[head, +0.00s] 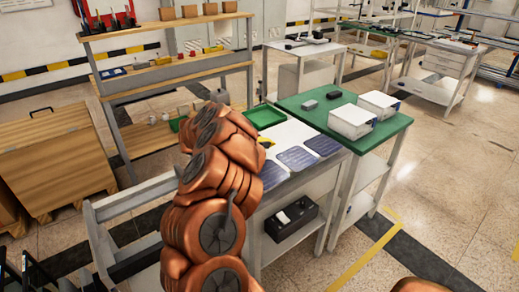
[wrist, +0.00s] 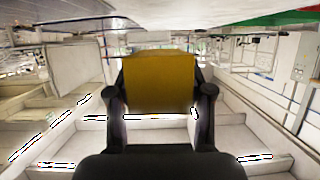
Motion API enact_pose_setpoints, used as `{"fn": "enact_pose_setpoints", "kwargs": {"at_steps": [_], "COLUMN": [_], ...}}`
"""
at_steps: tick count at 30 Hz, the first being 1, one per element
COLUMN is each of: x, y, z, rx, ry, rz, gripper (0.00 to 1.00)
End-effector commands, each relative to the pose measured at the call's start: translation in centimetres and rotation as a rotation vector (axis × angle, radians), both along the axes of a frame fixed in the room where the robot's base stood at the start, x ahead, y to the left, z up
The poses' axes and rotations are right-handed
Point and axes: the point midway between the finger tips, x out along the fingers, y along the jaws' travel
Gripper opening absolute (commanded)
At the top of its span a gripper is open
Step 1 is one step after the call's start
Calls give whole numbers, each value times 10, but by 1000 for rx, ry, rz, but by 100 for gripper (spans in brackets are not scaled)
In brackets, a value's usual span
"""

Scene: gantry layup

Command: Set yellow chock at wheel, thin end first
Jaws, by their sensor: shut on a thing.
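The yellow chock (wrist: 160,80) is between the two black fingers of my gripper (wrist: 160,100) in the wrist view. My gripper is shut on it, one finger on each side. A broad, flat yellow face shows; I cannot tell which end is the thin one. In the head view my copper-coloured arm hides the gripper. A small yellow patch (head: 267,142) shows just right of the arm, over the white table; I cannot tell if it is the chock. I cannot make out a wheel in either view.
A white table (head: 290,133) bears dark blue panels (head: 297,158), with a black bin (head: 291,219) on its lower shelf. A green-topped table (head: 387,137) with white boxes (head: 352,121) adjoins it. Wooden shelving (head: 165,74) stands behind. The floor at right is mostly clear.

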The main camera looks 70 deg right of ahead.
Motion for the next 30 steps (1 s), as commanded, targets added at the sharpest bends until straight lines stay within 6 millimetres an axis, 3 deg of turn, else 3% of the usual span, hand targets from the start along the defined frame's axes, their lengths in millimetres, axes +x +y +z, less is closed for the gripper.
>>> {"fn": "enact_pose_setpoints", "kwargs": {"at_steps": [11,23,24,30], "x": [-1,-1,-1,-1], "y": [1,0,0,1], "z": [-33,-38,-39,-38], "rx": [2,1,1,1], "ry": [4,1,1,1], "rz": [-1,-1,-1,-1], "gripper": [12,12,52,73]}}
